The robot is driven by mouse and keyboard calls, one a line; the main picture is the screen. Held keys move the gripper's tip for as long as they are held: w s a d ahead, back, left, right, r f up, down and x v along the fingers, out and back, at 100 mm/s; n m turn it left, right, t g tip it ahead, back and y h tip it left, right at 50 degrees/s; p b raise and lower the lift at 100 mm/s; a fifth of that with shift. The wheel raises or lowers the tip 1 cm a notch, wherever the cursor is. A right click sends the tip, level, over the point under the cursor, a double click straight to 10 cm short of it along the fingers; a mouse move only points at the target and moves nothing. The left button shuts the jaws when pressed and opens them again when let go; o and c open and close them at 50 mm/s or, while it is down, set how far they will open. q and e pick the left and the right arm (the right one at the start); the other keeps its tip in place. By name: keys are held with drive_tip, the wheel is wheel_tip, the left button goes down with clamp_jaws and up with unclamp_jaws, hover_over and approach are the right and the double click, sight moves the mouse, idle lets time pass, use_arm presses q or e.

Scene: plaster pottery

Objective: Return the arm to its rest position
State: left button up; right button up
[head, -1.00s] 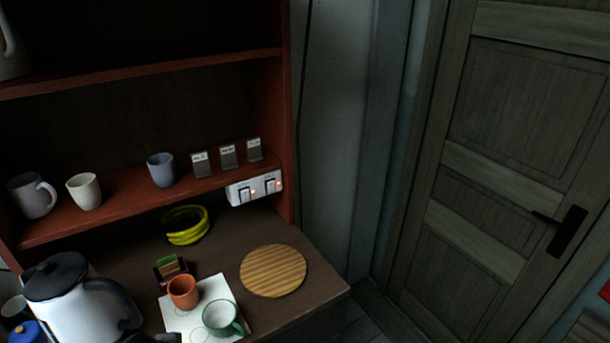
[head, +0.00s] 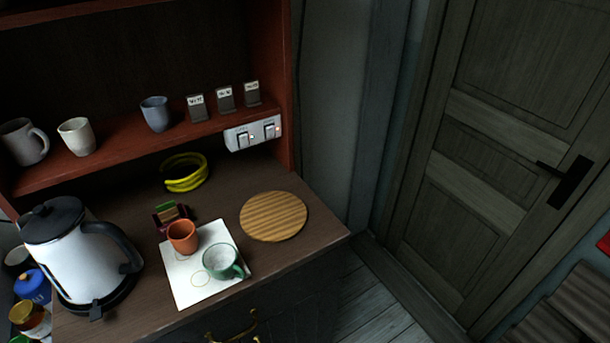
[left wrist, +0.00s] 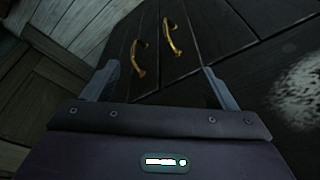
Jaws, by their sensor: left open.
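My left gripper (left wrist: 160,68) shows in the left wrist view with its two grey fingers spread wide and nothing between them. Beyond the fingers is a dark cabinet front with two brass handles (left wrist: 172,36). I cannot tell the exact gap between the fingertips and the cabinet. In the head view neither of my grippers can be made out. My right gripper shows in no frame.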

use_arm(q)
drive_tip(key=s+a+f+g+b, duration=0.15)
drive_tip(key=s+f, duration=0.35)
drive_tip(key=f, duration=0.7)
drive_tip(key=s+f+t+b, duration=0.15)
drive_tip(key=s+f, duration=0.25)
drive_tip(key=f, duration=0.9)
drive_tip(key=s+a+f+g+b, duration=0.1)
drive_tip(key=s+a+f+b, duration=0.1)
drive_tip(key=s+f, duration=1)
drive_tip(key=shift+s+a+g+b, duration=0.25)
drive_tip(key=shift+s+g+b, duration=0.15)
drive_tip(key=shift+s+b, duration=0.5)
